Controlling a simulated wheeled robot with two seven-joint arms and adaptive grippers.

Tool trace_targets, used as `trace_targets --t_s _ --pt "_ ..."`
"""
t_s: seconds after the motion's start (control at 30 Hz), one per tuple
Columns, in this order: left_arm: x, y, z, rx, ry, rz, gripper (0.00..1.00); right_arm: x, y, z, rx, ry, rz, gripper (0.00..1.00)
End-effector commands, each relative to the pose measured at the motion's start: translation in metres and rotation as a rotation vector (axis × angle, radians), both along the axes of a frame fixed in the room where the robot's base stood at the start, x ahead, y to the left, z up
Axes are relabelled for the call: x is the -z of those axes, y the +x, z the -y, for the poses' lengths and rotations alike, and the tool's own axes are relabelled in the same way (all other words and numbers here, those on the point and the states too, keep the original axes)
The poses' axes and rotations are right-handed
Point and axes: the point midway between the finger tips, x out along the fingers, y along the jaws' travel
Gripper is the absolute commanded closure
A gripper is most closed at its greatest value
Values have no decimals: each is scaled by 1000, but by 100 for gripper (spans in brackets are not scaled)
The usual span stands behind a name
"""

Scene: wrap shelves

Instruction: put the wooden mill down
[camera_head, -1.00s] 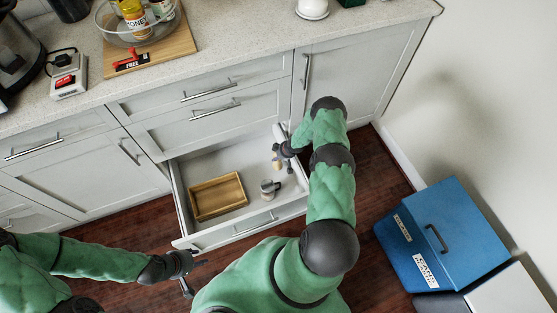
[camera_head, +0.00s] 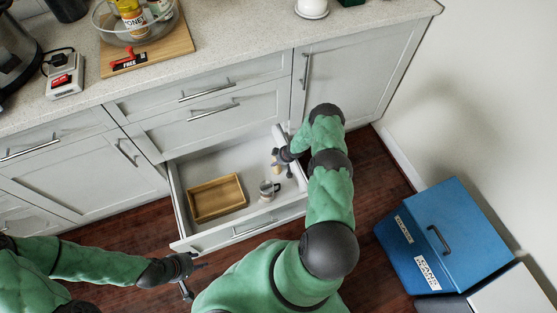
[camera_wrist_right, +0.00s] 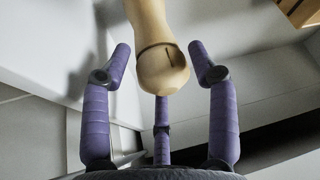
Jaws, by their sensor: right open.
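The wooden mill (camera_head: 276,166) is a small pale tan shape in the open drawer, partly hidden by my right gripper (camera_head: 283,159). In the right wrist view the mill (camera_wrist_right: 163,65) has a rounded end with a dark line across it, pointing toward my palm. The purple fingers of my right gripper (camera_wrist_right: 161,75) are spread on both sides of it, with gaps at the sides, and a third finger shows behind it. My left gripper (camera_head: 195,275) is low over the floor in front of the drawer, with its fingers apart and nothing in them.
The open drawer (camera_head: 240,232) also holds a wooden tray (camera_head: 216,197) at left and a grey mug (camera_head: 269,190) near the middle front. The counter (camera_head: 240,45) is above. A blue box (camera_head: 440,236) stands on the floor at right. Bare drawer floor lies behind the mug.

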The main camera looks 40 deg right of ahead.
Motion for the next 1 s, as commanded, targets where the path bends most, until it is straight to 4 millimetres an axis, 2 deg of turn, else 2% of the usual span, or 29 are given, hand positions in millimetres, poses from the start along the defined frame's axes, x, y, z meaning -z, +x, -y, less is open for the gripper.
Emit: trace_targets --t_s 0.17,0.4,0.63,0.8,1.0 --pt "-11 0 0 0 0 0 60 -16 -5 1 1 1 1 40" --pt "-39 0 0 0 0 0 60 -55 -22 5 3 -1 0 40" --pt "-58 0 0 0 0 0 60 -92 -39 7 1 0 0 40" --pt "-64 0 0 0 0 0 60 -106 -47 8 1 0 0 40" --pt "-65 0 0 0 0 0 60 -111 -50 8 -1 0 1 40"
